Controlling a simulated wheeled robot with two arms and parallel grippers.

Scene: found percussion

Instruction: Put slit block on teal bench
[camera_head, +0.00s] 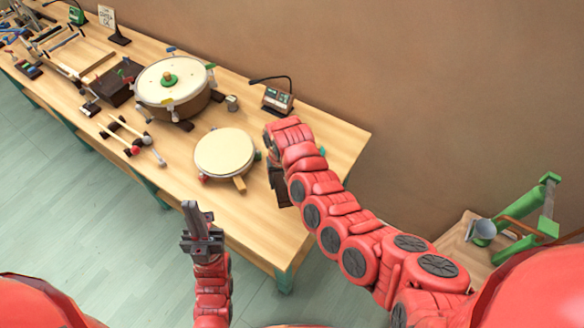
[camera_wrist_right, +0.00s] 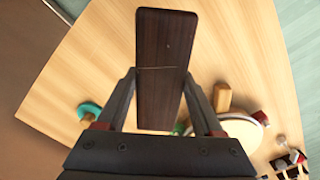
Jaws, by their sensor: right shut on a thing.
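The slit block (camera_wrist_right: 165,35) is a long dark brown wooden block with a thin line across it, between the fingers of my right gripper in the right wrist view. In the head view my right gripper (camera_head: 279,182) is mostly hidden behind my red arm, with a dark part of gripper or block showing. The bench (camera_head: 262,222) has a pale wooden top and teal legs. The block is over the bench's right end; I cannot tell whether it touches the top. My left gripper (camera_head: 197,212) is empty in front of the bench's edge; its finger gap is unclear.
A round cream drum (camera_head: 224,153) sits left of my right gripper, with a larger drum (camera_head: 173,82) behind it. Mallets (camera_head: 130,140) lie further left. A small device (camera_head: 278,98) stands at the back. A green-framed stand (camera_head: 540,215) is at the right.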

